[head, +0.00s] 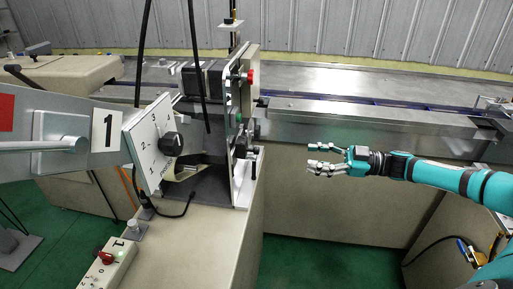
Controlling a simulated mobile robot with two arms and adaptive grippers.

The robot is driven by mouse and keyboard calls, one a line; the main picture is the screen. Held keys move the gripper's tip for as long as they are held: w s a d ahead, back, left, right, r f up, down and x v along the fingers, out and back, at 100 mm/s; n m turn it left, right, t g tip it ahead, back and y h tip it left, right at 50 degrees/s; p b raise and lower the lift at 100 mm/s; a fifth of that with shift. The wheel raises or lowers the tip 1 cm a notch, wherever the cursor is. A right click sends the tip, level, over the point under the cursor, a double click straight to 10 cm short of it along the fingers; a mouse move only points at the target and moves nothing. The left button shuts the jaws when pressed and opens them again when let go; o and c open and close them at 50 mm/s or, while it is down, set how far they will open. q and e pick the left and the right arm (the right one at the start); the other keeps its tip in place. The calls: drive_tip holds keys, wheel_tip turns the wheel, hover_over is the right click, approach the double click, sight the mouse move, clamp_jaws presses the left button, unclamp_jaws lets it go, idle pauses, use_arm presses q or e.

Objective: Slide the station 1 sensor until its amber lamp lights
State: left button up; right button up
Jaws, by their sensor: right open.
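The station marked 1 (107,130) stands left of centre. I cannot make out for certain which part is the sensor, and no lit amber lamp is visible. My right gripper (318,158) is open and empty. It points left, to the right of the upright plate and apart from it. My left gripper is not in view.
A dial panel (158,145) with a black knob faces me. A long steel conveyor (340,85) runs behind. Black cables hang near the station. Green floor shows between the cabinets.

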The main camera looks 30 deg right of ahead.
drive_tip(key=p, duration=0.1)
approach(257, 148)
drive_tip(key=x, duration=0.3)
drive_tip(key=p+x, duration=0.1)
drive_tip(key=x, duration=0.2)
drive_tip(key=f+x, duration=0.1)
drive_tip(key=x, duration=0.2)
drive_tip(key=shift+w+a+p, duration=0.15)
drive_tip(key=shift+w+p, duration=0.15)
drive_tip(key=shift+p, duration=0.05)
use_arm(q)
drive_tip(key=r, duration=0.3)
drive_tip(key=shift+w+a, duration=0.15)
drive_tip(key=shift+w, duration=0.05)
use_arm(e)
drive_tip(key=shift+w+a, duration=0.1)
drive_tip(key=shift+a, duration=0.05)
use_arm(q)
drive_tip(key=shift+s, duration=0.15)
use_arm(e)
clamp_jaws()
